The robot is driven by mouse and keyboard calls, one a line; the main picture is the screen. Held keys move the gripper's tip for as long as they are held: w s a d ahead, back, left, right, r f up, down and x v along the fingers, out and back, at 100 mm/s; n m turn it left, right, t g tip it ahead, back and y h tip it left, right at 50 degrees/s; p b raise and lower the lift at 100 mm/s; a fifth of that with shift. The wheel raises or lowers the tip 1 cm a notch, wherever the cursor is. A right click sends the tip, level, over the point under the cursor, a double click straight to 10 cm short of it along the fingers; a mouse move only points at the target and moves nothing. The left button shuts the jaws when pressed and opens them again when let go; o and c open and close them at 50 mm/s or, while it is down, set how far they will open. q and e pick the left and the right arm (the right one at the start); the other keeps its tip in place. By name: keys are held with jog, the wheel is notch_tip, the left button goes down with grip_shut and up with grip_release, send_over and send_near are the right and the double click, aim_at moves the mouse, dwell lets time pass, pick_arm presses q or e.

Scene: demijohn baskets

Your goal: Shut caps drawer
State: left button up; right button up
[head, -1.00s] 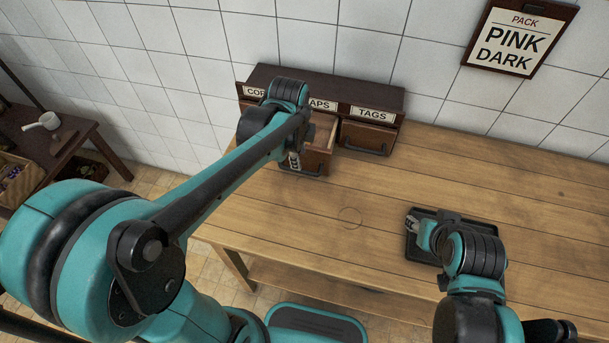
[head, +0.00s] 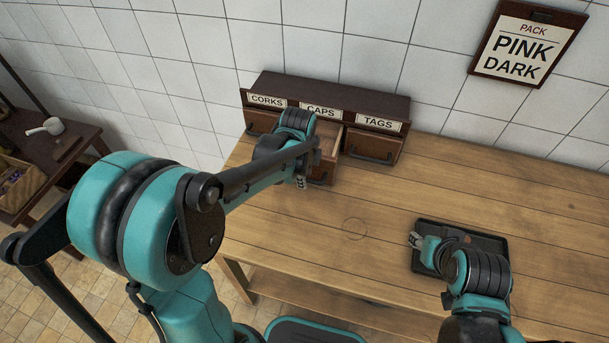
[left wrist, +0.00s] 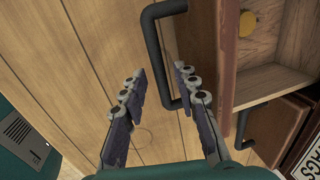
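The caps drawer (head: 325,168) stands pulled out below the CAPS label (head: 321,111) in the head view, partly hidden by my left arm. In the left wrist view its brown front (left wrist: 227,50) and open interior are at the right, with a yellow round piece (left wrist: 247,22) inside. Its black handle (left wrist: 153,40) reaches in between my left fingertips. My left gripper (left wrist: 160,82) is open at the handle; contact cannot be told. It also shows in the head view (head: 301,182). My right gripper (head: 414,240) is over the dark tray's left edge; its finger opening is unclear.
The corks drawer (head: 259,121) and tags drawer (head: 372,147) flank it, both looking shut. The dark tray (head: 488,243) lies on the wooden table (head: 330,265). The table's middle is clear. A tiled wall with a PINK DARK sign (head: 527,45) stands behind. A side table (head: 52,150) is at left.

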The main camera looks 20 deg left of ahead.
pick_arm(q)
grip_shut()
jog(key=w, duration=1.3)
jog(key=shift+w+d, duration=0.1)
jog(key=shift+d, duration=0.1)
jog(key=shift+o, duration=1.5)
grip_release()
notch_tip(320, 180, up, 12)
jog(key=s, duration=0.2)
jog(key=shift+s, duration=0.3)
jog(key=shift+f, duration=0.1)
jog(key=s+a+r+n+t, duration=0.25)
jog(key=s+n, duration=0.65)
jog(key=s, duration=0.6)
jog(key=s+f+n+t, duration=0.1)
jog(key=s+f+n, duration=0.2)
jog(key=s, duration=0.3)
jog(key=s+a+f+n+t, duration=0.1)
jog(key=s+f+n, duration=0.3)
jog(key=s+n, duration=0.2)
jog(key=shift+a+b, duration=0.2)
jog(key=shift+b, duration=0.25)
